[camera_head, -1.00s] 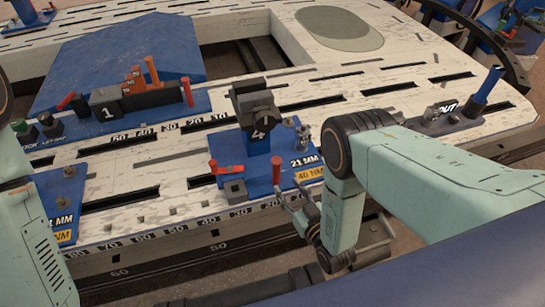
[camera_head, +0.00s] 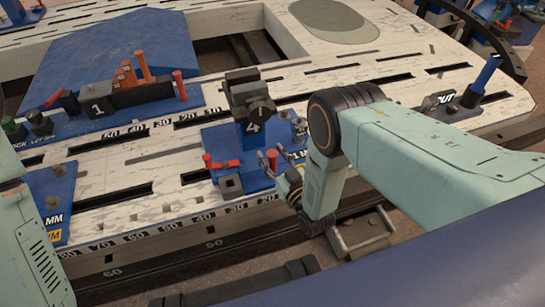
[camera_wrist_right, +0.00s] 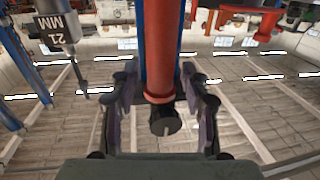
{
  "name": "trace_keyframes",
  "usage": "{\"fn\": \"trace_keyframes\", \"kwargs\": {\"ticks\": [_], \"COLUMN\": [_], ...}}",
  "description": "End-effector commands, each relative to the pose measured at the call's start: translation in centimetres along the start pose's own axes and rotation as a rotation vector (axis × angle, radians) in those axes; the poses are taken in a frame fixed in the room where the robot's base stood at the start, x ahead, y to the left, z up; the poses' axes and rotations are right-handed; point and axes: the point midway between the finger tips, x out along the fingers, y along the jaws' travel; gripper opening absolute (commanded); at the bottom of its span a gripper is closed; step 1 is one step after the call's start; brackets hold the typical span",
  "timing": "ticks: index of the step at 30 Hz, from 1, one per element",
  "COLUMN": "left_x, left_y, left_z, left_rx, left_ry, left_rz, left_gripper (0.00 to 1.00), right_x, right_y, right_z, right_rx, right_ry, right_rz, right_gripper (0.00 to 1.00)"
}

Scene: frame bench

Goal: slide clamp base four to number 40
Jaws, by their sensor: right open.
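Clamp base four is a blue plate with a dark clamp head marked 4 (camera_head: 254,124) on a blue post. It sits on the white slotted bench, its front edge near the numbers 20 and 30. The number 40 (camera_head: 202,218) is on the bench's front scale, left of them. A red upright peg (camera_head: 273,160) stands at the plate's right; it also shows in the wrist view (camera_wrist_right: 159,50). My right gripper (camera_head: 268,160) is open, its fingers on either side of this peg. Contact cannot be told. My left gripper is out of view.
A low red handle (camera_head: 225,164) and a dark block (camera_head: 230,186) are on the plate's left part. A blue fixture marked 1 (camera_head: 98,108) stands behind to the left, and another blue plate (camera_head: 52,190) is at the front left. The bench between the two front plates is clear.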

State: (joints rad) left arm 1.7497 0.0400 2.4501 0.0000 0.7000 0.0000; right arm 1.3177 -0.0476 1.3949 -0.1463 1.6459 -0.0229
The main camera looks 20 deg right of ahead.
Motion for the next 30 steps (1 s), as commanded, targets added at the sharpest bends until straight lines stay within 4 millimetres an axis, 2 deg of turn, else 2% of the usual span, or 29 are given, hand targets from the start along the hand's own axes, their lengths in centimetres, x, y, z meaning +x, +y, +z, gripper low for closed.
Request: {"fn": "trace_keyframes", "kwargs": {"ticks": [6,22,30], "left_x": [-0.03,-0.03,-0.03], "left_y": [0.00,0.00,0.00], "left_z": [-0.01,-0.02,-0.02], "left_rx": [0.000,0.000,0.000], "left_ry": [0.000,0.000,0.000], "left_rz": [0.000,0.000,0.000], "left_gripper": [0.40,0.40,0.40], "right_x": [0.16,0.09,0.07], "right_y": [0.00,0.00,0.00], "right_z": [-0.04,0.01,0.03], "right_rx": [0.000,0.000,0.000], "right_ry": [0.000,-0.001,-0.002], "right_rz": [0.000,0.000,0.000], "right_gripper": [0.46,0.01,0.00]}}
